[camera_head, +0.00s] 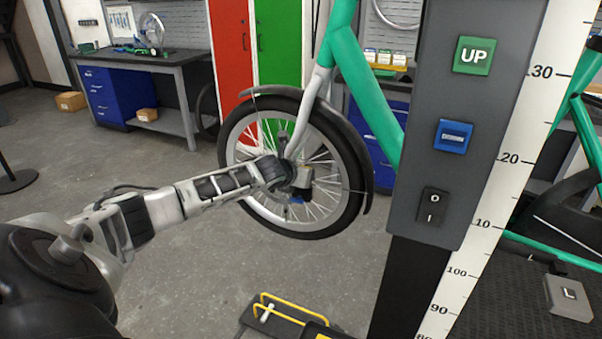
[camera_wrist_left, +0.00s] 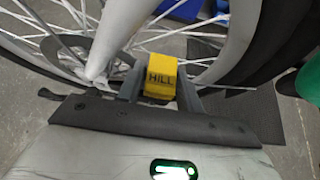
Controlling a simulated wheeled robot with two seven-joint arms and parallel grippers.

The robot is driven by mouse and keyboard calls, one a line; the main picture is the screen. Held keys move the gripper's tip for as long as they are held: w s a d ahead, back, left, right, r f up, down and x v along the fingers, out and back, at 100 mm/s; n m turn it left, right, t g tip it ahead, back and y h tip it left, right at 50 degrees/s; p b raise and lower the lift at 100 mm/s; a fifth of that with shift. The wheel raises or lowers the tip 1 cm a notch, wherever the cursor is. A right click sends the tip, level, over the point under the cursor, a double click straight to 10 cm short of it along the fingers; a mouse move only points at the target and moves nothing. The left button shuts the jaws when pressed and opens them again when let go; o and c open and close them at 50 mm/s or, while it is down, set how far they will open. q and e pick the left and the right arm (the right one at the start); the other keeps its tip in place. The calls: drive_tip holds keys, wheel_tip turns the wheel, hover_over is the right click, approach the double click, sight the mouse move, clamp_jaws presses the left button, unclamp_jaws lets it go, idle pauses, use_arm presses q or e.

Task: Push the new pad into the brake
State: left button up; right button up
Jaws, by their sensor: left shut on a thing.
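A yellow block marked HILL (camera_wrist_left: 160,77) sits between the fingers of my left gripper (camera_wrist_left: 162,88), which is shut on it; I take it for the pad. In the head view my left gripper (camera_head: 300,182) reaches in from the left to the hub of the bike's front wheel (camera_head: 349,210). In the wrist view the block is in front of the spokes, beside the pale fork leg (camera_wrist_left: 122,35) and a grey disc (camera_wrist_left: 72,48). The brake itself cannot be made out clearly, and I cannot tell whether the block touches it. My right gripper is not in view.
A grey post with UP, blue and rocker buttons (camera_head: 438,190) and a white scale (camera_head: 510,160) stands close on the right. A yellow-railed black item (camera_head: 290,312) is on the floor below. A blue workbench (camera_head: 115,95) stands behind left.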

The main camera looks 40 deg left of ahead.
sight(301, 190)
use_arm(q)
drive_tip(key=shift+p, duration=0.45)
idle(0.6)
drive_tip(key=shift+f+b, duration=0.7)
drive_tip(key=shift+f, duration=0.7)
idle(0.5)
drive_tip(key=shift+s+f, duration=0.1)
drive_tip(key=shift+f, duration=0.1)
